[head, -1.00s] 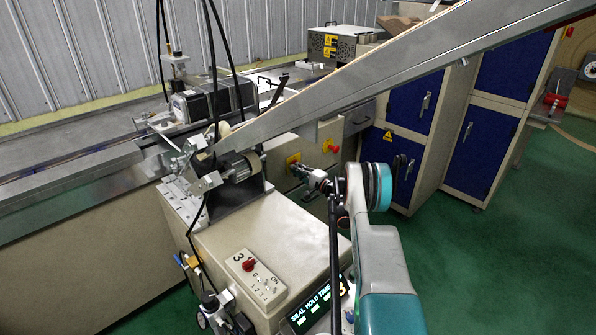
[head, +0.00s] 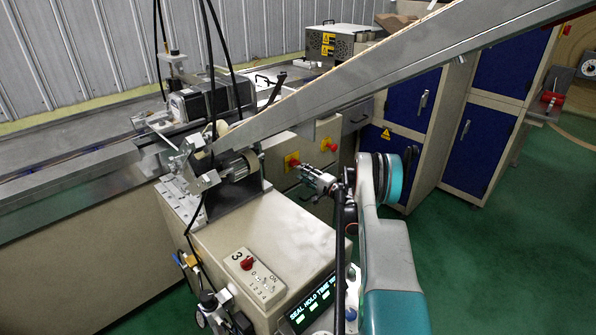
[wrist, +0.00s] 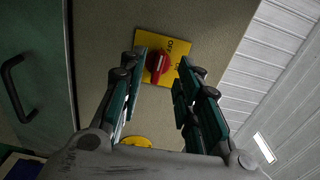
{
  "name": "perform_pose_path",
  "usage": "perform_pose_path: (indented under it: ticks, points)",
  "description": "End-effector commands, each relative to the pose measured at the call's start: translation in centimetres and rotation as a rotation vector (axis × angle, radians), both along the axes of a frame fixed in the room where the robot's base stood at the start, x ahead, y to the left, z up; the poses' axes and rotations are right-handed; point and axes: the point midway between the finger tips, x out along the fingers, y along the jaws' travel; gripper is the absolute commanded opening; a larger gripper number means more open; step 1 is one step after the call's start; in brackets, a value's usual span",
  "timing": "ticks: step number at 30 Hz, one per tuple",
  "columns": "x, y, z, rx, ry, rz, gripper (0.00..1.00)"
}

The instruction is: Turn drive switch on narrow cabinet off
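The drive switch is a red rotary knob with a white mark on a yellow plate (wrist: 180,50), on a beige panel in the wrist view. Dark lettering shows on the plate; I cannot tell for sure which position the mark points to. My gripper (wrist: 162,62) is open, with one finger left and one right of the red knob (wrist: 158,64); whether they touch it is unclear. In the head view my gripper (head: 304,171) is just right of a yellow plate with a red knob (head: 293,161) on a beige cabinet front.
A second red knob (head: 327,145) on yellow sits to the right. A yellow round part (wrist: 135,142) shows between my finger bases. A metal chute (head: 380,75) slopes overhead. Green floor (head: 470,260) is open at right.

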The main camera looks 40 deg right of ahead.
Motion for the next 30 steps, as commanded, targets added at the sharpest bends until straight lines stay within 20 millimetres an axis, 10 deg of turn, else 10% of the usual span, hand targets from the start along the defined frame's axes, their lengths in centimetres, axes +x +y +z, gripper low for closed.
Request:
perform_pose_path:
  ticks: [12, 30]
  points:
    - [-6.3, -0.5, 0.0, -0.001, 0.000, 0.001, 0.31]
    - [-6.8, -0.5, 0.0, 0.000, 0.000, 0.002, 0.31]
